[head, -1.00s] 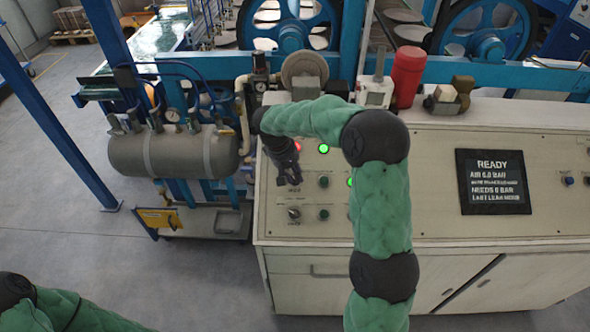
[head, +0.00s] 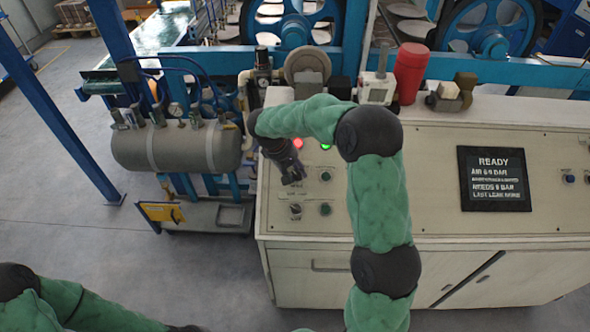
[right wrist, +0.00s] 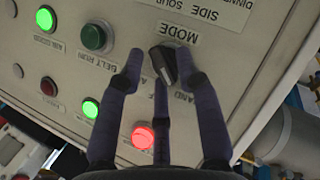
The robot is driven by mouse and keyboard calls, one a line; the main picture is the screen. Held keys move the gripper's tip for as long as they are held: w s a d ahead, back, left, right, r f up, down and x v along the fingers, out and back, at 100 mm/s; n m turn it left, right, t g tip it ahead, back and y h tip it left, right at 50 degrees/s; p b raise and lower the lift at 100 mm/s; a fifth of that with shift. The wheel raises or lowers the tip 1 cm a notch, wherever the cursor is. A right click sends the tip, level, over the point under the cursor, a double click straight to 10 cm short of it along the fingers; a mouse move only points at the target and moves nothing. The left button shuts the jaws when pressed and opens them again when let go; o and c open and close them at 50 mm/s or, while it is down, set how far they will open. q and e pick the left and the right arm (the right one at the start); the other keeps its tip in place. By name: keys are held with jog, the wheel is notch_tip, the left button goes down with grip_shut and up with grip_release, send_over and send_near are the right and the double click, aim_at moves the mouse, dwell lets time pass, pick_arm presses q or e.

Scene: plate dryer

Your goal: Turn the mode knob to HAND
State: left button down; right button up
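The mode knob (right wrist: 164,64) is a small dark knob with a grey face under the MODE label (right wrist: 179,32) in the right wrist view. It looks turned at a slant. A label beside it, partly covered by a finger, shows the letters AND. My right gripper (right wrist: 159,58) has its dark fingers spread around the knob, with a visible gap on the left; contact on the right side cannot be told. In the head view my right gripper (head: 292,177) is over the left part of the control panel (head: 440,150) and hides the knob.
A red light (right wrist: 143,136), green lights and a green BELT RUN button (right wrist: 96,37) lie near the fingers. A screen (head: 494,179) reads READY. A red cylinder (head: 411,72) stands on the console top. A grey tank (head: 175,148) is left of the console.

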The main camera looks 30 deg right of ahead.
dwell(0.5)
jog(key=shift+a+r, duration=0.15)
jog(key=shift+r, duration=0.25)
jog(key=v, duration=1.1)
jog(key=shift+f, duration=0.1)
